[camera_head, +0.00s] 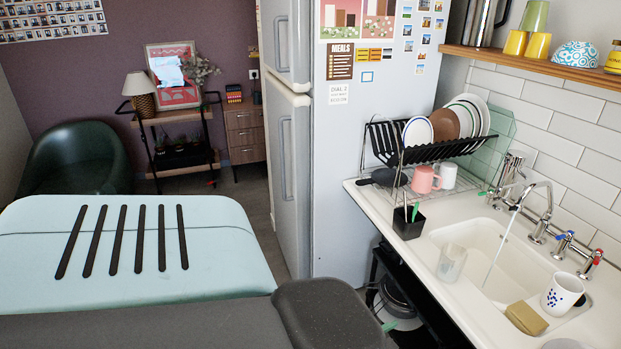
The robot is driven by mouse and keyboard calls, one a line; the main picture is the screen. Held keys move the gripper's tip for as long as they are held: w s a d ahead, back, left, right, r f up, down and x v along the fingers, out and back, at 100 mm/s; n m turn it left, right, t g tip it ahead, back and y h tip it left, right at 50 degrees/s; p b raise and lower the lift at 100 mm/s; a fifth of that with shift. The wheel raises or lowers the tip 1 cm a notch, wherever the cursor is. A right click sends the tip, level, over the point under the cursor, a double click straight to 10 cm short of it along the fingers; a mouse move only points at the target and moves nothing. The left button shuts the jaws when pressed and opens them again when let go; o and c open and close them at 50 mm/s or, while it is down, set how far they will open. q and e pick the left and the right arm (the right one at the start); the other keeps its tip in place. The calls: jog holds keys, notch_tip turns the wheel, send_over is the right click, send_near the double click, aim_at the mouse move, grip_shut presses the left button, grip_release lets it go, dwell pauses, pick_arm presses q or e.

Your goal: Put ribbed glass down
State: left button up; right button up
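A clear glass (451,263) stands at the left side of the white sink (478,232). Ribs on it are too small to make out. I cannot tell whether it rests on the rim or inside the basin. Part of another pale, round thing (566,344) shows at the bottom edge, mostly cut off. Neither of my grippers is in view.
Water runs from the tap (541,207) into the sink. A dish rack (432,152) with plates stands behind, with pink (424,180) and white (447,176) mugs. A fridge (350,200) stands left.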

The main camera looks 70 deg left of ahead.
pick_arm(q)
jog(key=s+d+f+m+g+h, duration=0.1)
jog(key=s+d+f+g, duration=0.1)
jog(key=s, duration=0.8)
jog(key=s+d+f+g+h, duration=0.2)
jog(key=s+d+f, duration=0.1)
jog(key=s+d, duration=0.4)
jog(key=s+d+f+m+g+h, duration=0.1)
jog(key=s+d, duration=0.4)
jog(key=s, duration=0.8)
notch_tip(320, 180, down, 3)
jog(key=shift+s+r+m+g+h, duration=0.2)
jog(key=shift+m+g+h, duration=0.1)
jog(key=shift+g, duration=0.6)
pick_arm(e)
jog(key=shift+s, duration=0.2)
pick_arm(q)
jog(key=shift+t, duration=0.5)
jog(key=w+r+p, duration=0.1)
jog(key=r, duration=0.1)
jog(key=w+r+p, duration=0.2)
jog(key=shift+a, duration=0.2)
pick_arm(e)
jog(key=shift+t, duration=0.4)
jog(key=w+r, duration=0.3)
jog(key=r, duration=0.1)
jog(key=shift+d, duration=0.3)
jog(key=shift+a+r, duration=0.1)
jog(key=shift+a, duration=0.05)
